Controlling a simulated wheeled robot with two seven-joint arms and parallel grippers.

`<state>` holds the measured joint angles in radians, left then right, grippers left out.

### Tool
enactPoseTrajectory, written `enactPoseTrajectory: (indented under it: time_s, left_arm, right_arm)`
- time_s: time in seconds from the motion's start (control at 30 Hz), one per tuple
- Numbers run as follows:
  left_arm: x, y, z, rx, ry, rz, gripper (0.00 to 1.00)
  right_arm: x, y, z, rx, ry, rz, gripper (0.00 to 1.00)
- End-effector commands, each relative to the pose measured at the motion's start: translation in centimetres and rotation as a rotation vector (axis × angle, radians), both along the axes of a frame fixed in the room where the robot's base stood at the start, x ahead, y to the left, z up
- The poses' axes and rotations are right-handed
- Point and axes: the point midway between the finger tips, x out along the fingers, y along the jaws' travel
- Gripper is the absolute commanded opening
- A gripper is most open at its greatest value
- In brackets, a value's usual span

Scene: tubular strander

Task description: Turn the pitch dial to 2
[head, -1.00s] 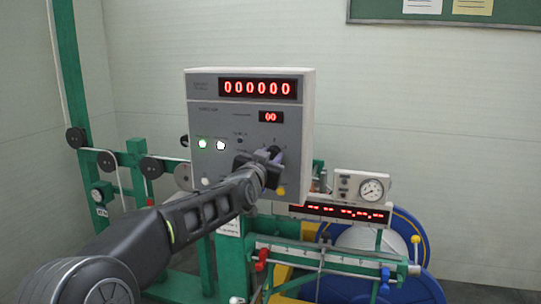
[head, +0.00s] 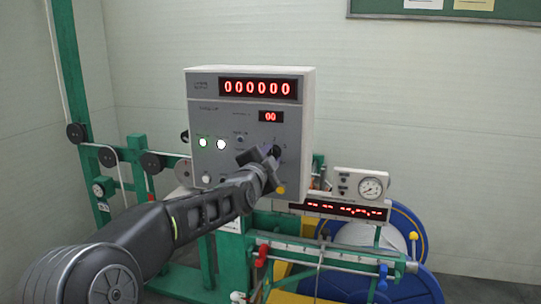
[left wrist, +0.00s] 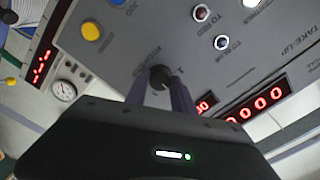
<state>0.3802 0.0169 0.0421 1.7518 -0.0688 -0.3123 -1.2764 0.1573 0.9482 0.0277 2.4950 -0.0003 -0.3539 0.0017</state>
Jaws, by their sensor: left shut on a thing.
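The pitch dial is a small dark round knob (left wrist: 160,77) on the grey face of the control box (head: 227,127). In the left wrist view it sits between the fingertips of my left gripper (left wrist: 160,88), which is shut on it. In the head view my left gripper (head: 271,160) is at the lower right of the panel and covers most of the dial. A "1" mark shows beside the knob in the left wrist view; I cannot read the dial's setting. My right gripper is out of view.
The box has a red display of zeros (head: 258,89), lit buttons (head: 221,144) and a yellow button (head: 281,189) close to my gripper. A gauge box (head: 360,186), a green rail (head: 330,257) and a blue wheel (head: 415,275) stand at lower right.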

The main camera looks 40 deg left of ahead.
Motion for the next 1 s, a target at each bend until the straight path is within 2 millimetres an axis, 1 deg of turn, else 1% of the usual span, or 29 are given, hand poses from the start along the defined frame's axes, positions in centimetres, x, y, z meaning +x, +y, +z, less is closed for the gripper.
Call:
enactPoseTrajectory:
  time_s: [0.2,0.53,0.57,0.8,1.0]
  left_arm:
    - [0.03,-0.07,-0.05,0.033,0.012,-0.001,0.0]
    - [0.04,-0.07,-0.07,0.034,0.013,-0.002,0.0]
    - [0.04,-0.07,-0.07,0.034,0.013,-0.002,0.31]
    - [0.02,-0.03,-0.05,0.034,0.013,-0.001,0.51]
    - [0.02,-0.02,-0.03,0.034,0.013,-0.001,0.52]
  right_arm:
    - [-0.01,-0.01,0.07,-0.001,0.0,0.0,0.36]
    - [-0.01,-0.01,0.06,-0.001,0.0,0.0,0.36]
    - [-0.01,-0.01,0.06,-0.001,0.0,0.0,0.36]
    - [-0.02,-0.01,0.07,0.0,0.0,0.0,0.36]
    - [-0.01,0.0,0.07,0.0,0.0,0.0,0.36]
